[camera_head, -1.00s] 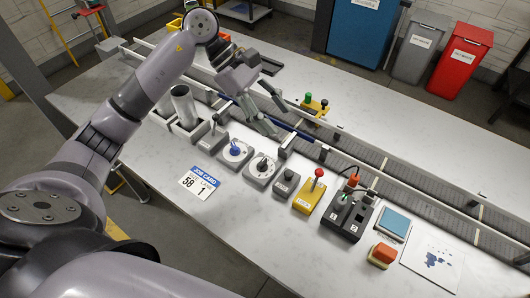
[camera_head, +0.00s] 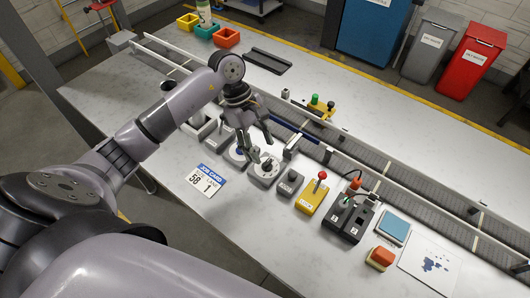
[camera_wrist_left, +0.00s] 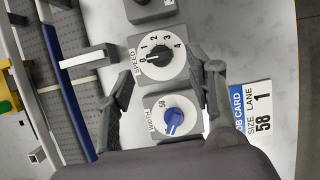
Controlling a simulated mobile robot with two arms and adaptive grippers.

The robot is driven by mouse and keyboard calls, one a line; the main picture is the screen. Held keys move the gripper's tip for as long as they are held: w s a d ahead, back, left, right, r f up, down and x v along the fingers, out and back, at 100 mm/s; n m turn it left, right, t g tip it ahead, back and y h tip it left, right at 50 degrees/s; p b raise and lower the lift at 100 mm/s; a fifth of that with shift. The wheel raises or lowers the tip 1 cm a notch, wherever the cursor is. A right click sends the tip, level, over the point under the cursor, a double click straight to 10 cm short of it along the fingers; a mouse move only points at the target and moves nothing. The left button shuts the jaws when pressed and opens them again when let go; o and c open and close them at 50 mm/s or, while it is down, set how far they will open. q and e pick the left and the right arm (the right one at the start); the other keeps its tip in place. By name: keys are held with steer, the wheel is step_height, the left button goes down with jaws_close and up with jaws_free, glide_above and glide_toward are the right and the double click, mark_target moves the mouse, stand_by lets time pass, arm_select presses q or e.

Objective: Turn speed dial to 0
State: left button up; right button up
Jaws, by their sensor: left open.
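The speed dial (camera_wrist_left: 157,52) is a grey block with a white face marked 0 to 4 and a black knob. In the left wrist view its knob appears turned toward the 0 side; the exact mark is hard to tell. It also shows in the head view (camera_head: 264,169), just right of the blue-knobbed width dial (camera_wrist_left: 173,117). My left gripper (camera_wrist_left: 160,70) is open and empty, its fingers spread to either side of the dials. In the head view the left gripper (camera_head: 257,148) hangs over the two dials, partly hiding the width dial. My right gripper is not in view.
A job card (camera_head: 207,181) lies in front of the dials. A grey button box (camera_head: 290,183), a yellow box with a red-knobbed lever (camera_head: 311,196) and a black switch box (camera_head: 350,217) stand to the right. The conveyor (camera_head: 400,189) runs behind.

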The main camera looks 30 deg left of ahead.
mark_target(267, 165)
arm_select(q)
steer(key=shift+p+x, duration=0.5)
steer(key=shift+x, duration=1.9)
